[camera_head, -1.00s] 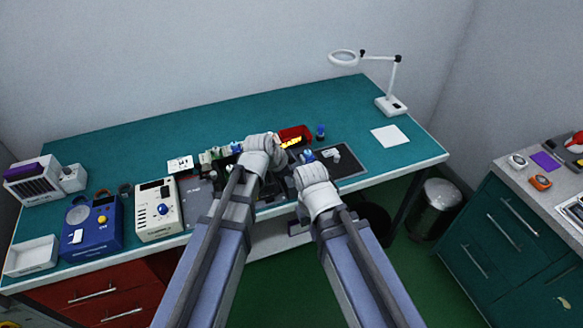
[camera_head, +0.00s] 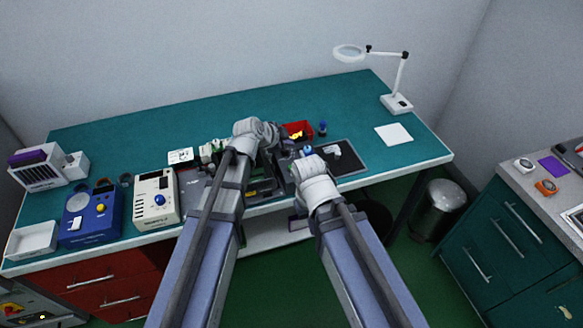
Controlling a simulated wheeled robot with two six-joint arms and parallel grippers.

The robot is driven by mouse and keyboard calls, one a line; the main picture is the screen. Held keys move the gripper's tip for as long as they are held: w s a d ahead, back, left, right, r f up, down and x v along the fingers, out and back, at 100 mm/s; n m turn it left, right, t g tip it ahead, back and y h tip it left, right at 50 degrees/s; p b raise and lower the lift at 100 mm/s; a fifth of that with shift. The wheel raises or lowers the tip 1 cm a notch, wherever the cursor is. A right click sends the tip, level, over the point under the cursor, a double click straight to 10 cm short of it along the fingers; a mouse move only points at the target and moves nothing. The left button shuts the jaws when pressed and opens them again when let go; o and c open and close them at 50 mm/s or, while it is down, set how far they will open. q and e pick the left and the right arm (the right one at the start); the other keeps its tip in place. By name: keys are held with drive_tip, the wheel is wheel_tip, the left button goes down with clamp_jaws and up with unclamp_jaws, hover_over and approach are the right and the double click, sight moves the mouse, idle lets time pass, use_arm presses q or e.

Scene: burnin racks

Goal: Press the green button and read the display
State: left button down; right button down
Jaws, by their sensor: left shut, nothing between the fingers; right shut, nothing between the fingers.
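My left gripper (camera_head: 272,148) is over the middle of the green bench, its jaws shut and largely hidden by its own wrist. My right gripper (camera_head: 304,157) is lower and to the right, shut and empty, close to a small blue-topped item. A dark unit with yellow marks (camera_head: 262,187) shows partly between my arms at the bench's front. I cannot make out a green button or a readable display; my arms cover much of this area. I cannot tell whether either gripper touches anything.
A cream box with a blue knob (camera_head: 156,200) and a blue box with a yellow knob (camera_head: 91,216) stand at left, near a white tray (camera_head: 33,240). A red bin (camera_head: 297,129), dark mat (camera_head: 343,162) and magnifier lamp (camera_head: 397,101) are at right. The back bench is clear.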

use_arm(q)
drive_tip(key=b, duration=0.8)
hover_over(289, 171)
drive_tip(key=shift+f, duration=4.25)
drive_tip(key=shift+f, duration=0.1)
drive_tip(key=shift+f+b, duration=0.3)
drive_tip(key=shift+b, duration=0.15)
drive_tip(key=shift+f+b, duration=0.4)
drive_tip(key=shift+f, duration=0.05)
drive_tip(key=shift+r, duration=0.1)
drive_tip(key=shift+r+p, duration=0.75)
drive_tip(key=shift+p, duration=0.1)
drive_tip(key=shift+r, duration=0.15)
wheel_tip(289, 171, up, 5)
drive_tip(key=p, duration=0.5)
